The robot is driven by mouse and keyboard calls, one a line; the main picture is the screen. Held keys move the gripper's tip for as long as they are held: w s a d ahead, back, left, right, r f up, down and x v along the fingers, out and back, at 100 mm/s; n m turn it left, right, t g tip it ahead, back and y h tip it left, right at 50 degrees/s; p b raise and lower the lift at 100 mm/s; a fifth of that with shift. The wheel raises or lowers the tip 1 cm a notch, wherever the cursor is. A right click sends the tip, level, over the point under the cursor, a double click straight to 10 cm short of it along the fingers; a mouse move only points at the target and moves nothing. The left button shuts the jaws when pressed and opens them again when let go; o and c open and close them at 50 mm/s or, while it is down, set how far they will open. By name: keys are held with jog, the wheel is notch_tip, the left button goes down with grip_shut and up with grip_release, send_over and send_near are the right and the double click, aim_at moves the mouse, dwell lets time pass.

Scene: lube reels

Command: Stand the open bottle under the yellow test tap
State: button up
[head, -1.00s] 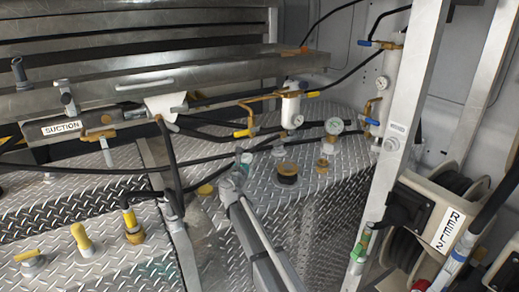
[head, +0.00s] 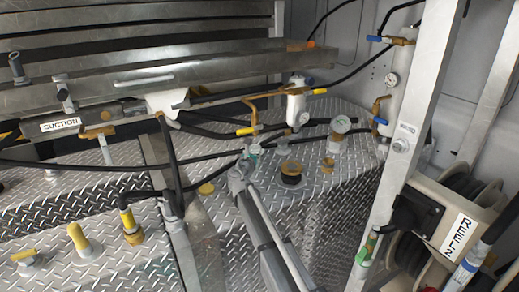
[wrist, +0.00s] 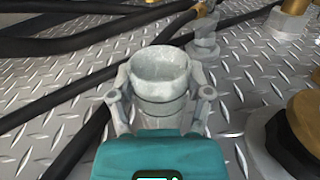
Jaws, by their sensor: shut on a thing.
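My gripper (head: 243,168) is low over the tread plate near the middle of the head view. In the wrist view its fingers (wrist: 160,95) are shut around a pale grey, clear-looking bottle. The bottle (wrist: 160,72) is upright, with its round open mouth facing up; its lower part is hidden by the gripper. A yellow-handled tap (head: 245,131) on a bent brass pipe shows just beyond my gripper and higher in the head view. I cannot tell whether the bottle touches the plate.
A black and brass cap (head: 291,172) stands close right of my gripper. A grey fitting (wrist: 203,40) is just beyond the bottle. Black hoses (wrist: 70,115) run along the left. A white filter (head: 297,105), gauge (head: 341,124) and metal post (head: 405,130) stand right.

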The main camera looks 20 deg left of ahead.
jog(key=shift+w+a+r, duration=0.1)
jog(key=shift+w+a, duration=0.1)
jog(key=shift+w, duration=0.5)
jog(key=shift+w+a+f, duration=0.1)
jog(key=shift+w+f, duration=0.05)
jog(key=shift+f, duration=0.2)
jog(key=shift+b, duration=0.35)
jog(key=shift+d+f, duration=0.2)
jog(key=o, duration=1.1)
jog(key=shift+c, duration=0.2)
jog(key=shift+r, duration=0.1)
